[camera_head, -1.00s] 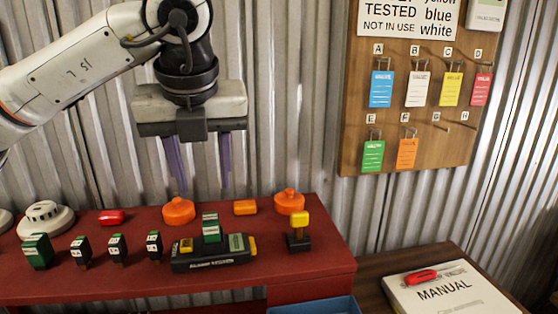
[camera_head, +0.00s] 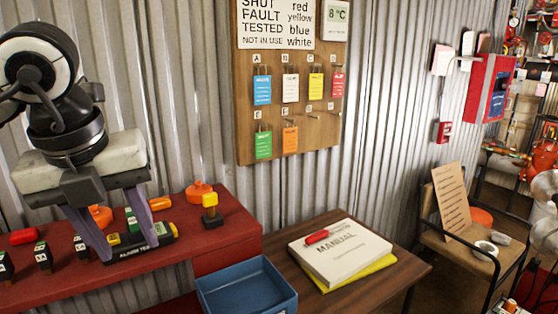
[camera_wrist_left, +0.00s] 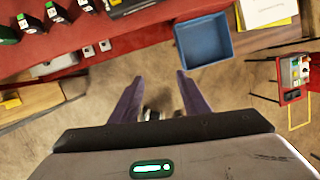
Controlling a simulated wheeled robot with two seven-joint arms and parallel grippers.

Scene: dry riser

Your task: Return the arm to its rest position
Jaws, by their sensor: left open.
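My left gripper (camera_head: 124,230) hangs fingers-down at the left of the head view, in front of the red bench (camera_head: 222,232). Its two purple fingers are spread apart with nothing between them. In the left wrist view the fingers (camera_wrist_left: 154,100) are also apart, with floor visible beyond them. The fingers partly hide the black tester (camera_head: 140,247) on the bench in the head view. My right gripper does not show.
A blue tray (camera_head: 245,300) stands right of the bench, beside a brown table (camera_head: 405,266) with a manual (camera_head: 340,252) and a red tool on it. A tag board (camera_head: 225,147) hangs on the corrugated wall. A chair (camera_head: 475,245) stands at the right.

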